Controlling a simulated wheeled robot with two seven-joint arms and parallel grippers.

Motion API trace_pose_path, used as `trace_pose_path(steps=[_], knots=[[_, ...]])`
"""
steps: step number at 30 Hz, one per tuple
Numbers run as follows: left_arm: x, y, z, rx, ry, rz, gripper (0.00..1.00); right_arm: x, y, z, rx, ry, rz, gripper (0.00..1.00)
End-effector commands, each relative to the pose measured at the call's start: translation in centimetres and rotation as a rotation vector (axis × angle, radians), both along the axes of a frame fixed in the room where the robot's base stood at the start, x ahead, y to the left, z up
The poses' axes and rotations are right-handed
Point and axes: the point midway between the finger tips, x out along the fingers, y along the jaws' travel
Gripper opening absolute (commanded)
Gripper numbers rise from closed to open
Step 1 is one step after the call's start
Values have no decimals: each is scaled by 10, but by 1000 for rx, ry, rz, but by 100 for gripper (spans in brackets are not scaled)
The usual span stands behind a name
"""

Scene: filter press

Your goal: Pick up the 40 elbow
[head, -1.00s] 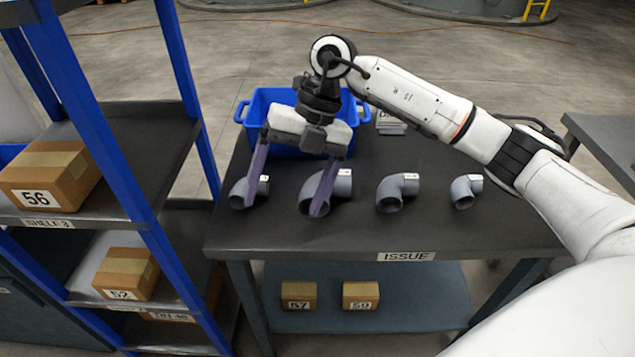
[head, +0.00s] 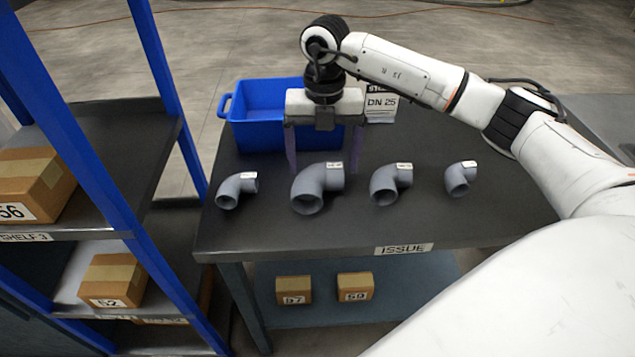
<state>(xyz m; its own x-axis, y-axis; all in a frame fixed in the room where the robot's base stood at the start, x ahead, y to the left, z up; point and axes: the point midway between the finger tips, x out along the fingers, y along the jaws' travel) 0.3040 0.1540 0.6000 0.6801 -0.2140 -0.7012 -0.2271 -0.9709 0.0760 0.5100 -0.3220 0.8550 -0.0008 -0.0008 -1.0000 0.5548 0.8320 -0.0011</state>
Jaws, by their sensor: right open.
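Several grey pipe elbows lie in a row on the dark table (head: 270,235), each with a small white label too small to read, so I cannot tell which is the 40 elbow. They are a small one at left (head: 236,190), the largest (head: 318,187), a middle-sized one (head: 391,183) and a small one at right (head: 461,178). My right gripper (head: 323,168) is open and empty, pointing down behind or above the largest elbow. Its purple fingers show to the left and right of that elbow; contact cannot be told. My left gripper is not in view.
A blue bin (head: 262,135) stands at the table's back, partly behind my gripper. A DN 25 sign (head: 381,106) stands beside it. A blue-posted shelf with boxes (head: 112,280) is at left. The table front, by the ISSUE label (head: 404,249), is clear.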

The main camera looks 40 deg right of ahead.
Motion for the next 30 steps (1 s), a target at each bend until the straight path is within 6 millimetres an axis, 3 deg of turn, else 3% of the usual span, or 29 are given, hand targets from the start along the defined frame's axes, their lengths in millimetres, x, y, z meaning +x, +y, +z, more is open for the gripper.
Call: trace_pose_path(steps=[4,11,20,30], knots=[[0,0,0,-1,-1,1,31,0,0,-14,-1,-1,-1,85],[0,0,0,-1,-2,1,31,0,0,-16,0,-1,0,85],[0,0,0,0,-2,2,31,0,0,-15,1,-1,0,39],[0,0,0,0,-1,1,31,1,0,-9,2,-5,0,38]])
